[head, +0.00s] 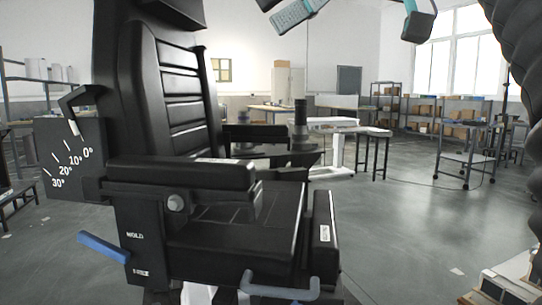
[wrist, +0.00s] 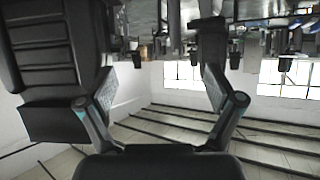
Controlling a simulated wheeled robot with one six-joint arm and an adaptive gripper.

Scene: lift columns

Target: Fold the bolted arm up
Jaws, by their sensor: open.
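A black chair (head: 170,70) with a ribbed backrest stands at the left of the head view. Its near armrest (head: 180,172) lies level along the seat's side, with a round bolt head (head: 175,203) below it. The far armrest (head: 255,133) also lies level. My gripper (head: 352,15) is at the top of the head view, above and right of the chair and apart from it, partly cut off. In the wrist view my gripper (wrist: 160,80) has its fingers wide apart with nothing between them. The chair's backrest (wrist: 45,45) shows upside down at left there.
A plate (head: 72,160) marked in degrees and a blue lever (head: 103,246) are on the chair's near side. A grey-blue bar (head: 280,288) is at the front below the seat. A white table (head: 330,125), a stool (head: 375,140) and a cart (head: 465,150) stand behind. Floor at right is mostly open.

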